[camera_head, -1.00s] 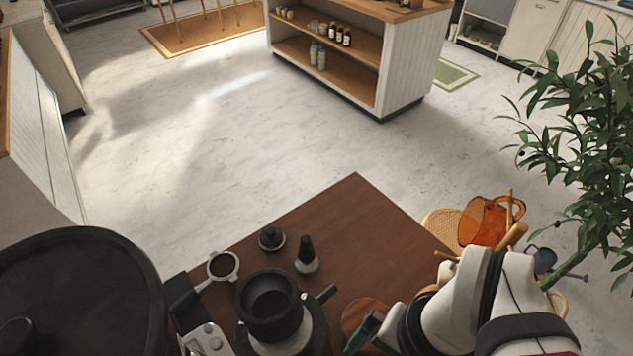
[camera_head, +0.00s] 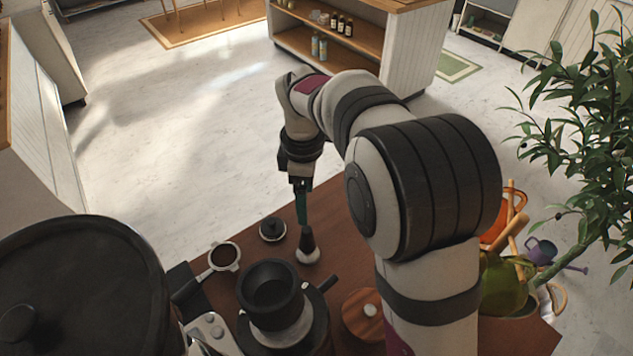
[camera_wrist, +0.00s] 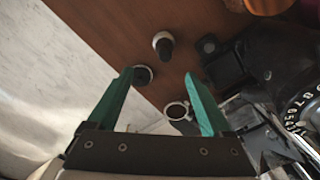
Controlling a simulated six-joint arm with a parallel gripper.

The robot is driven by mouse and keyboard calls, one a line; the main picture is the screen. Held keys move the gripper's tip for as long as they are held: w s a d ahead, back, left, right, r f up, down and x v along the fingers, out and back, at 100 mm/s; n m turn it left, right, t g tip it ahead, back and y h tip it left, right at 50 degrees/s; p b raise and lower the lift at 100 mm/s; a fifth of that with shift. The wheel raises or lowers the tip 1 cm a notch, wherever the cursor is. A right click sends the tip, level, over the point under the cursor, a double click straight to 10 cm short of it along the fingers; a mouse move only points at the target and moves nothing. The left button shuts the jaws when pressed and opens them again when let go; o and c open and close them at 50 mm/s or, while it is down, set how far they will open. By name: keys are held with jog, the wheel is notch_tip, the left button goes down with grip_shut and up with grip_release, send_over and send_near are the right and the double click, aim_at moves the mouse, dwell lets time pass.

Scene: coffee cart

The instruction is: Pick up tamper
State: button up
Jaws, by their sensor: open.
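My gripper (camera_head: 301,222) is open and empty, pointing down above the far part of the brown table; its green fingers also show in the wrist view (camera_wrist: 160,78). Two pieces stand close below it, and I cannot tell surely which is the tamper. One has an upright dark handle and a pale flared base (camera_head: 307,246); it also shows in the wrist view (camera_wrist: 164,45), beyond the fingertips. The other is a low dark round piece with a knob (camera_head: 271,229), near the left fingertip in the wrist view (camera_wrist: 142,77). Neither is held.
A portafilter (camera_head: 223,257) with dark grounds lies left of these pieces. A black grinder-like device (camera_head: 271,290) stands nearer, with a round wooden lid (camera_head: 362,314) to its right. A large dark round vessel (camera_head: 80,280) fills the lower left. A plant (camera_head: 585,130) stands at right.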

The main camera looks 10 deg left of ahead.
aim_at(307, 240)
jog(key=f, duration=0.9)
jog(key=s+f, duration=0.1)
jog(key=f, duration=0.4)
jog(key=shift+w, duration=0.1)
grip_shut()
